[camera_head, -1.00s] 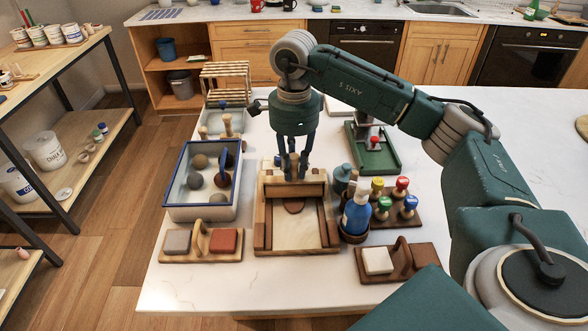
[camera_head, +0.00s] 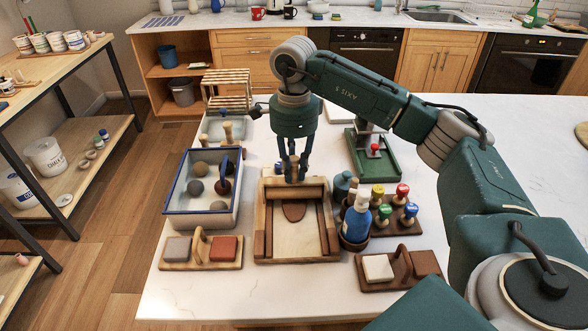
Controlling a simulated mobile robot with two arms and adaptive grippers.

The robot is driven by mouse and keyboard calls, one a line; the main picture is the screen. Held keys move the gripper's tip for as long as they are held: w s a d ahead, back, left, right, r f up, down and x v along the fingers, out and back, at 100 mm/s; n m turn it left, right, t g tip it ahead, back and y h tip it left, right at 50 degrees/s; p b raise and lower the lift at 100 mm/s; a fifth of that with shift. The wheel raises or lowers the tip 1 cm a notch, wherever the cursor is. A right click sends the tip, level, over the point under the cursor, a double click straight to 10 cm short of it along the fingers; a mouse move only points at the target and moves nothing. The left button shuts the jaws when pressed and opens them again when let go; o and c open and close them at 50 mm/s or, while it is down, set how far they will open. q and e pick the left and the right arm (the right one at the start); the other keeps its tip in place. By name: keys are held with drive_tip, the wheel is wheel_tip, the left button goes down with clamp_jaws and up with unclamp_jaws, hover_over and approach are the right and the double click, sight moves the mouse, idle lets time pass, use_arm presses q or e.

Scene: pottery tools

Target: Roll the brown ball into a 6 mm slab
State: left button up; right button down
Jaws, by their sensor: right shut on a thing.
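A wooden rolling board (camera_head: 293,240) with raised side rails stands in the middle of the table. A brown clay piece (camera_head: 294,212) lies on it, flattened and tongue-shaped, its far end close to the roller. The wooden roller (camera_head: 312,193) lies across the rails at the far part of the board. My right gripper (camera_head: 295,179) points down at the middle of the roller and is shut on it; its fingertips partly cover the contact. The thickness of the clay cannot be told. My left gripper is not in view.
Left of the board is a blue-rimmed tray (camera_head: 202,211) with several balls; in front of it is a wooden holder (camera_head: 202,266) with two blocks. To the right stand a blue bottle (camera_head: 356,218), a stamp rack (camera_head: 400,228) and a green-based press (camera_head: 374,168).

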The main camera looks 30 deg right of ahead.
drive_tip(key=shift+d+f, duration=0.1)
drive_tip(key=shift+f, duration=0.05)
drive_tip(key=shift+w+d, duration=0.4)
drive_tip(key=shift+w, duration=0.35)
drive_tip(key=shift+s, duration=0.1)
drive_tip(key=shift+s+a, duration=0.5)
drive_tip(key=shift+s, duration=0.25)
drive_tip(key=shift+f, duration=0.1)
drive_tip(key=shift+s+a, duration=0.45)
drive_tip(key=shift+s, duration=0.25)
